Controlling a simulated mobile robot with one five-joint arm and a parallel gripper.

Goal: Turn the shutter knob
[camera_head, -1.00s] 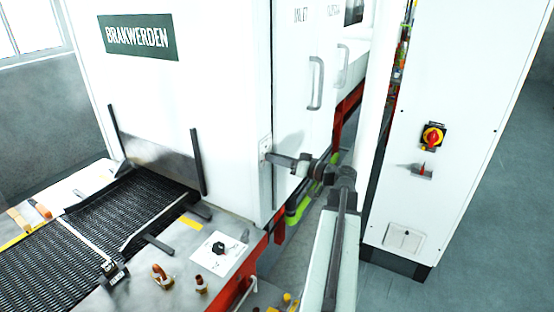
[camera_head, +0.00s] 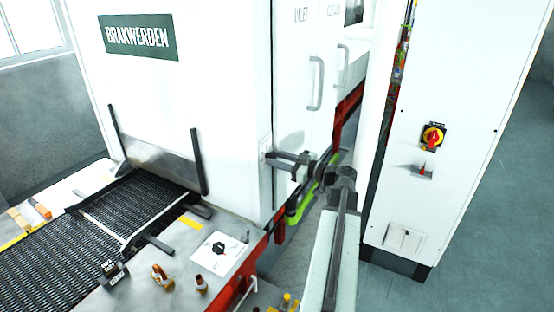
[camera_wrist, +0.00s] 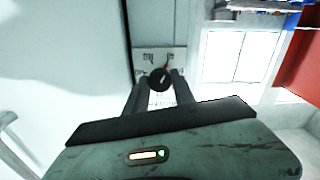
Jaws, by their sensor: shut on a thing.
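My gripper (camera_head: 273,157) reaches the side wall of the white machine (camera_head: 220,80) at its front corner. In the wrist view its two fingers (camera_wrist: 160,80) are shut on a round black knob (camera_wrist: 160,77), one on each side. The knob has a light pointer line, which is tilted. It sits on a pale plate (camera_wrist: 178,55) with small dark markings and a red mark close to the knob's upper right. The marking text is too small to read. In the head view the knob is hidden by the fingers.
A dark mesh belt (camera_head: 150,200) runs into the machine. On the steel table lie a white card (camera_head: 213,262) with a black knob, an orange clamp-like item (camera_head: 161,276) and a small brown bottle (camera_head: 201,284). A cabinet with a red-yellow switch (camera_head: 432,136) stands right.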

